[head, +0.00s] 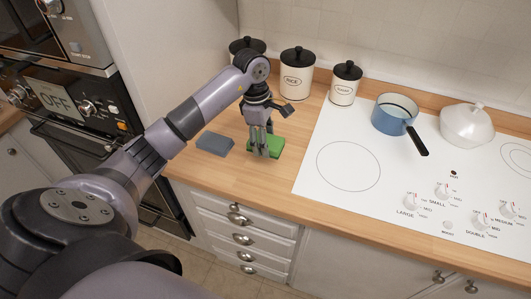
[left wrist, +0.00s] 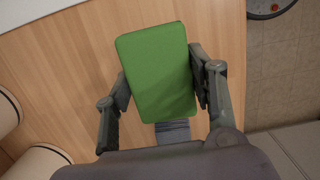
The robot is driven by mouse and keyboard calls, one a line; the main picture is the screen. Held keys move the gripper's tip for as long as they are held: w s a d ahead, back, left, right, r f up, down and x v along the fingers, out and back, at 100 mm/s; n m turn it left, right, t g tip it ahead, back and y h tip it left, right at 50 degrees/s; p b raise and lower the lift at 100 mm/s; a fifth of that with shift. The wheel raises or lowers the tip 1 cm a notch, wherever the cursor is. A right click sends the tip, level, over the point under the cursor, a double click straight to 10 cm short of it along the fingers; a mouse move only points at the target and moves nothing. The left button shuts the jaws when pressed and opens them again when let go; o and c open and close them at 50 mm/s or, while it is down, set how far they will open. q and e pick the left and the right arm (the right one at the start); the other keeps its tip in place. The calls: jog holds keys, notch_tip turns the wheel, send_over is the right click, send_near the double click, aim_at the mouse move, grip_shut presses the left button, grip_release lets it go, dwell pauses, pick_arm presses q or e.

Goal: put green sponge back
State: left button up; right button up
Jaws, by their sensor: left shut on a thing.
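The green sponge (head: 268,147) is at the wooden counter, left of the white cooktop. My left gripper (head: 262,150) reaches down over it and is shut on it. In the left wrist view the sponge (left wrist: 160,72) sits between the two fingers of my left gripper (left wrist: 160,92). Whether the sponge touches the counter is hard to tell. A blue-grey block, perhaps another sponge (head: 215,143), lies on the counter just left of the green one. My right gripper is not in view.
Black-lidded canisters (head: 297,75) stand behind my left gripper. A blue pan (head: 394,115) and a white lidded pot (head: 466,125) are on the cooktop (head: 322,185). Wall ovens (head: 75,110) are at the left. Bare counter (head: 215,172) shows in front of the sponges.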

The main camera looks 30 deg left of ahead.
aim_at(267, 164)
pick_arm(q)
notch_tip(267, 164, down, 3)
jog(key=shift+r, duration=0.1)
notch_tip(267, 164, down, 4)
jog(key=shift+p, duration=0.75)
jog(key=shift+f, duration=0.25)
jog(key=o, duration=1)
jog(key=shift+r, duration=0.1)
